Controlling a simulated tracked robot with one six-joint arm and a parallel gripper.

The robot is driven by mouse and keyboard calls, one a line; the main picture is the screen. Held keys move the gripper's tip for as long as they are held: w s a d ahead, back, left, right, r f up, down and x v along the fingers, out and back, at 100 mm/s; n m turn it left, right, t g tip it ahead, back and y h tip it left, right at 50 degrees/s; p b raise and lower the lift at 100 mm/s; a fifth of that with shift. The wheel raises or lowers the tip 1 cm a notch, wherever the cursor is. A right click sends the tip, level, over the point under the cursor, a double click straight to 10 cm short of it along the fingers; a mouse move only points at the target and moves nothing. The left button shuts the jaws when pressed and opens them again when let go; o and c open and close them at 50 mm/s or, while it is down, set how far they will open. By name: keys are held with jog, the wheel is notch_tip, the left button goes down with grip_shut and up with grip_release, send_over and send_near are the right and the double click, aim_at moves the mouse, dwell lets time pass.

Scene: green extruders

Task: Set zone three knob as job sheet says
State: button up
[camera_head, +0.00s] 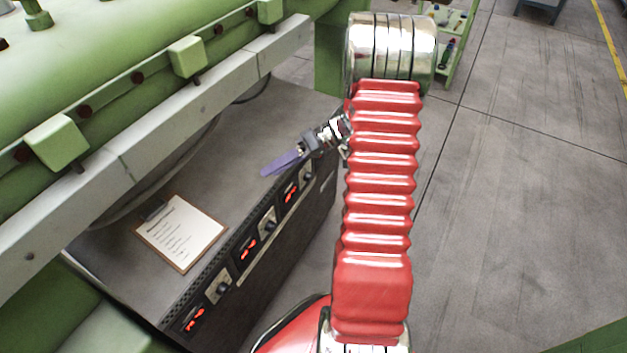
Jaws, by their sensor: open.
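A job sheet on a brown clipboard (180,232) lies on top of the dark control cabinet (245,150); its writing is too small to read. The cabinet's front has a row of dark knobs, a near one (223,288), a middle one (268,225) and a far one (307,177). Each has a red lit display beside it, near (194,320), middle (248,247) and far (291,192). Zone labels and exact digits cannot be read. My gripper (270,170), with purple fingers seen nearly edge-on, is open above the cabinet's far part, apart from the knobs.
A green machine with a grey rail (130,155) and green blocks (187,56) runs along the left, above the cabinet. A green shelf trolley (452,45) stands at the back. The grey floor on the right (520,190) is clear.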

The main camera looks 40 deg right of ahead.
jog(key=s+d+f+m+t, duration=0.15)
jog(key=d+f+t, duration=0.45)
jog(key=d+f, duration=0.65)
jog(key=m+t+h, duration=0.2)
jog(key=t+h, duration=0.4)
send_near(311, 178)
jog(key=d+v, duration=0.1)
jog(key=v, duration=0.4)
jog(key=shift+a+f, duration=0.15)
jog(key=shift+a, duration=0.05)
jog(key=shift+w, duration=0.1)
jog(key=x, duration=1.3)
jog(key=shift+w+a, duration=0.3)
jog(key=shift+c, duration=0.6)
jog(key=shift+m, duration=0.25)
jog(key=c, duration=0.9)
